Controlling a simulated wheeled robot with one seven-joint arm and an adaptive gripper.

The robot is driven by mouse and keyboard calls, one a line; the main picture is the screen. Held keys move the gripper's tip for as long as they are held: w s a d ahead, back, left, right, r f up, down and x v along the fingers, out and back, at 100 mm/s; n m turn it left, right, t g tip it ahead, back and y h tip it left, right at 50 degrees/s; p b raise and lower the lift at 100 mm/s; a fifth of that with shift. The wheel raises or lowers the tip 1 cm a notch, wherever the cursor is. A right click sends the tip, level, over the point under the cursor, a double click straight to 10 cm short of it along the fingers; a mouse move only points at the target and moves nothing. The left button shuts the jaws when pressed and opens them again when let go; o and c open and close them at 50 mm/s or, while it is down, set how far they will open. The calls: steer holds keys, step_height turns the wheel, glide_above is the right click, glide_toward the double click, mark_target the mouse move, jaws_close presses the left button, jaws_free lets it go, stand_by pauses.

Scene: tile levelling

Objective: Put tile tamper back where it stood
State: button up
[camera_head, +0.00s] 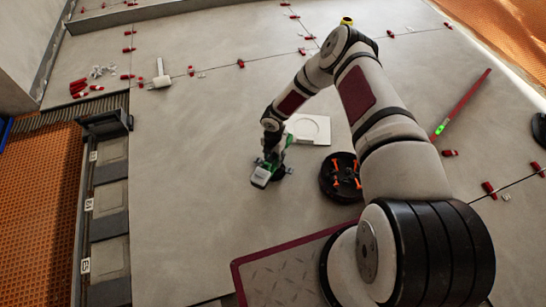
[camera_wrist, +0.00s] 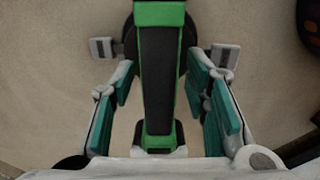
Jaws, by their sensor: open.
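The tile tamper (camera_head: 262,177) has a green and black handle and a dark round base. It shows at the floor just left of and nearer than a white square plate with a round recess (camera_head: 309,129). I cannot tell whether its base touches the floor. In the wrist view the tamper handle (camera_wrist: 158,85) runs down the middle. My gripper (camera_wrist: 163,52) is open, with its teal finger pads on both sides of the handle and visible gaps. In the head view my gripper (camera_head: 272,158) is over the tamper and partly hides it.
A round black tool with orange handles (camera_head: 341,178) lies right of the tamper. A red level (camera_head: 461,106) lies farther right. A white mallet (camera_head: 161,75) and several red wedges (camera_head: 85,88) are at the far left. The floor left of the tamper is clear.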

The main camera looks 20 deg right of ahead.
step_height(320, 180, up, 12)
steer(key=shift+r, duration=0.1)
stand_by(0.5)
